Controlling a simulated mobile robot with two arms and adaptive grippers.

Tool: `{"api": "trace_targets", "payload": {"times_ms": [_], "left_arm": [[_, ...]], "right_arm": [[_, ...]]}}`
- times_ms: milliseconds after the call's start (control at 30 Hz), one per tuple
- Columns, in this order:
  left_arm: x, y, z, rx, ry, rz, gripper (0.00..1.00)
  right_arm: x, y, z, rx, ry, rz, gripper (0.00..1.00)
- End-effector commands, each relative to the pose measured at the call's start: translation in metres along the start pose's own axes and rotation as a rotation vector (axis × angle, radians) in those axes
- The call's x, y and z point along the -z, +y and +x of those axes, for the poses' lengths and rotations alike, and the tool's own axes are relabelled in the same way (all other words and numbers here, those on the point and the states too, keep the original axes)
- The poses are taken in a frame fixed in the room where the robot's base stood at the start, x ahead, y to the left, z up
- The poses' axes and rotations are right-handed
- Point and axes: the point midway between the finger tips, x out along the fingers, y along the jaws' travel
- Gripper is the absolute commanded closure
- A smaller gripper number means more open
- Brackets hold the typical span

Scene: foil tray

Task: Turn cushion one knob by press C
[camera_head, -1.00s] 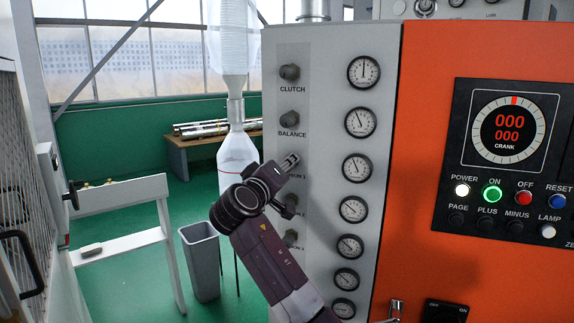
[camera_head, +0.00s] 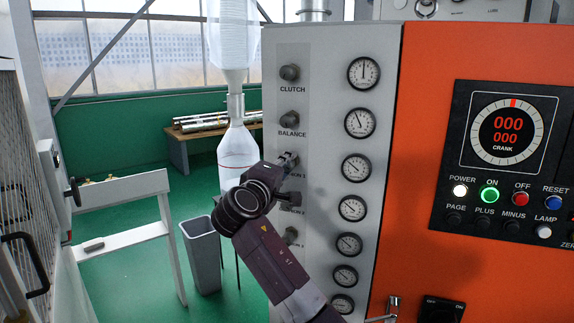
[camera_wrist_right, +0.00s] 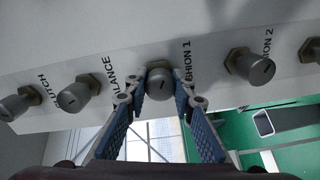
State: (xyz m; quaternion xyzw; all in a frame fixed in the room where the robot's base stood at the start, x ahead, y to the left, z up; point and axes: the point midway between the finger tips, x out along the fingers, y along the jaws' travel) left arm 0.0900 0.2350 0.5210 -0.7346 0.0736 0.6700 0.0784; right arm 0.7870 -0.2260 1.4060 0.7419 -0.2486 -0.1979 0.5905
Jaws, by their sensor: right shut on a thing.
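The grey press panel (camera_head: 331,50) carries a column of knobs beside a column of round gauges. My right gripper (camera_head: 287,161) is at the third knob from the top, at the CUSHION 1 label. In the right wrist view, the two blue fingers of this gripper (camera_wrist_right: 159,92) are shut on the cushion one knob (camera_wrist_right: 160,79), one on each side. The knob has a dark slot mark. In the head view the gripper mostly hides it. The gauge beside it (camera_head: 355,168) has its needle toward the upper left. My left gripper is not in view.
The balance knob (camera_wrist_right: 74,97) and cushion 2 knob (camera_wrist_right: 250,69) flank the held knob closely. The clutch knob (camera_head: 289,72) is at the top. An orange panel (camera_head: 432,150) with lit buttons stands to the right. A grey bin (camera_head: 202,252) stands on the green floor.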

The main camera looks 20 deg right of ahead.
Motion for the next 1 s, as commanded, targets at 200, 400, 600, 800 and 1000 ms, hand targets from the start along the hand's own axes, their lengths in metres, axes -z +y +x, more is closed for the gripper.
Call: {"api": "trace_targets", "payload": {"times_ms": [200, 400, 600, 800, 1000], "left_arm": [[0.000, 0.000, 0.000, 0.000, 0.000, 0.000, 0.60], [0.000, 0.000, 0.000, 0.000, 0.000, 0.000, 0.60], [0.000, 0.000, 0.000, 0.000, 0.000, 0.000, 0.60], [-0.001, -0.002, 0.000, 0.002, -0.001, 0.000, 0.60], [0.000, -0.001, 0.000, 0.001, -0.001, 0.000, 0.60]], "right_arm": [[0.001, -0.001, 0.000, 0.002, 0.002, -0.001, 1.00], [0.001, -0.001, 0.000, 0.002, 0.001, -0.001, 0.67], [0.000, -0.001, 0.000, 0.001, 0.001, 0.000, 0.59], [0.001, -0.001, -0.002, 0.001, 0.001, 0.001, 0.59], [0.001, -0.001, -0.028, 0.002, 0.003, 0.003, 0.59]]}}
